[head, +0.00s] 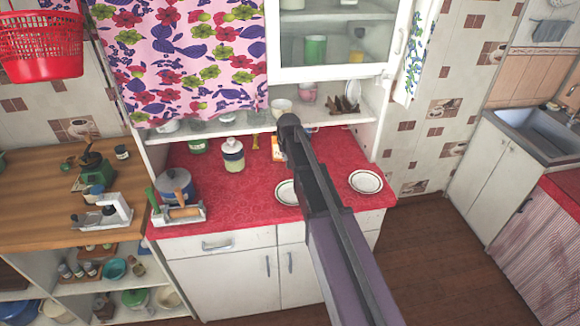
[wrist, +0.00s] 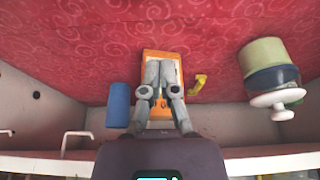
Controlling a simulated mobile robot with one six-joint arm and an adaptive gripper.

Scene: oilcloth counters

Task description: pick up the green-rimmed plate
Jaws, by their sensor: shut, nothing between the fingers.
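Two white plates with thin dark rims lie flat on the red counter in the head view: a left plate (head: 284,190), partly hidden by my arm, and a right plate (head: 365,181), fully in sight. The rim colours are too small to tell which is green. My gripper (wrist: 159,64) is shut and empty in the wrist view, its fingers together in front of an orange box (wrist: 146,68). I cannot tell whether it touches the box. In the head view my arm hides the fingers. No plate shows in the wrist view.
In the head view, a lidded jar (head: 232,155), a blue-grey pot (head: 176,185) and a white tray (head: 190,217) stand left on the counter. A cupboard (head: 335,74) overhangs the back. The wrist view shows a blue cylinder (wrist: 119,105) and a yellow object (wrist: 198,84) near my gripper.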

